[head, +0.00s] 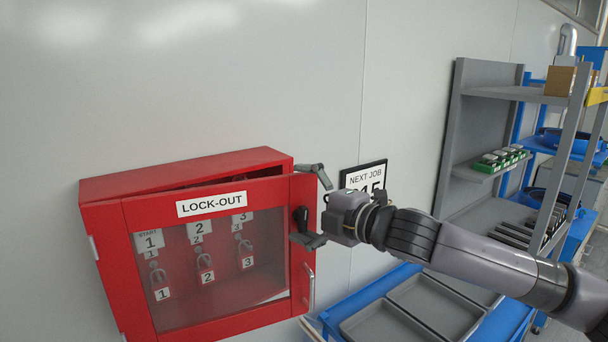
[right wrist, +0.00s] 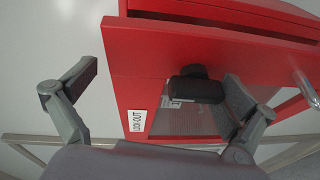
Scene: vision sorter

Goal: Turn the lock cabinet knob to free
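The red lock-out cabinet (head: 262,307) hangs on the wall, its windowed door slightly ajar with a dark gap along the top. Its black knob (head: 302,215) is on the right side of the door. It also shows in the right wrist view (right wrist: 196,88), its bar lying roughly level there. My right gripper (head: 298,203) is open at the knob, one finger above it and one below. In the right wrist view, one finger (right wrist: 240,98) is close beside the knob and the other is well apart; contact cannot be told. My left gripper is out of view.
A metal handle (head: 309,288) sits below the knob. Numbered padlocks (head: 205,268) hang behind the window. A "NEXT JOB" sign (head: 366,178) is behind my right gripper. A blue cart with grey trays (head: 435,304) stands below my arm; grey shelving (head: 450,150) stands at right.

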